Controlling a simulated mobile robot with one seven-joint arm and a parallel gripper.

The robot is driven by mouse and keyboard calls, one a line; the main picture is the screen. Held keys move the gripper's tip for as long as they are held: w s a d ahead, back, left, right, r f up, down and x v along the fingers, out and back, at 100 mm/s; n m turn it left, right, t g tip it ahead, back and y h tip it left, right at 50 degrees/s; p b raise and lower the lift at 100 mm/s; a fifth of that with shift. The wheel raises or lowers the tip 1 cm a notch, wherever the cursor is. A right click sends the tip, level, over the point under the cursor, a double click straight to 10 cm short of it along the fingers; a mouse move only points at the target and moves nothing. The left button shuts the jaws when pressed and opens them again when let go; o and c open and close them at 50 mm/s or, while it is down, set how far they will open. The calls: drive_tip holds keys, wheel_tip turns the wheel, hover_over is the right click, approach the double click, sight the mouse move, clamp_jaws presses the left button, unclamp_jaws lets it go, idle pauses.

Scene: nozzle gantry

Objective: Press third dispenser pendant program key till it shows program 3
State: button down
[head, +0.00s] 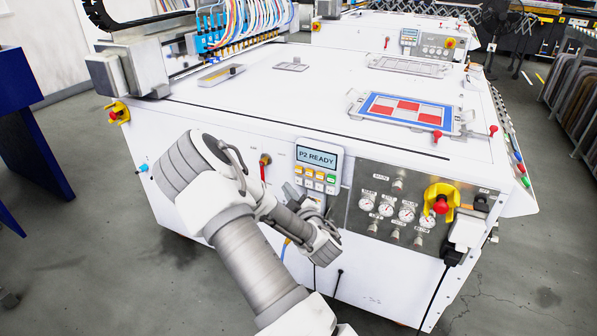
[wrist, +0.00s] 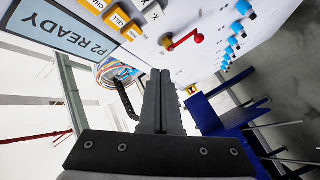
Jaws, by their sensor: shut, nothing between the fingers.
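The dispenser pendant (head: 319,158) is a light box on the front of the white machine; its screen reads "P2 READY". Yellow and green keys sit below the screen. In the wrist view the screen (wrist: 66,36) shows rotated at upper left, with yellow keys (wrist: 118,18) beside it, one marked "CELL"; other labels are cut off or unclear. My gripper (wrist: 161,75) is shut and empty, its fingertips pointing toward the pendant's side of the panel, below the keys in that view. I cannot tell whether they touch anything. In the head view my arm partly hides the area below the pendant.
A panel with several gauges (head: 387,209) and a red emergency button (head: 440,205) lies right of the pendant. A red-handled valve (head: 264,166) is left of it. Another similar machine with a pendant (head: 409,37) stands behind. A cable hangs at lower right.

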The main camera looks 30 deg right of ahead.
sight(299, 170)
drive_tip(key=s+a+f+m+g+y, duration=0.1)
drive_tip(key=s+a+f, duration=0.1)
drive_tip(key=f, duration=0.5)
drive_tip(key=s+a+f+y, duration=0.1)
drive_tip(key=s+a+f, duration=0.15)
drive_tip(key=f, duration=0.35)
wheel_tip(299, 170, up, 12)
drive_tip(key=w+d+m+t+h, duration=0.1)
drive_tip(key=w+m+t+h, duration=0.1)
drive_tip(key=m+t+h, duration=0.2)
drive_tip(key=shift+w+r+t, duration=0.25)
drive_tip(key=shift+w+t, duration=0.15)
drive_tip(key=shift+d, duration=0.15)
drive_tip(key=shift+w+d+b, duration=0.15)
drive_tip(key=shift+w+d, duration=0.7)
drive_tip(key=shift+d, duration=0.3)
drive_tip(key=shift+w+d+b, duration=0.2)
drive_tip(key=shift+w+d, duration=0.7)
drive_tip(key=shift+d, duration=0.25)
drive_tip(key=shift+w+d+b, duration=0.15)
drive_tip(key=shift+w+d, duration=0.7)
drive_tip(key=shift+d, duration=0.3)
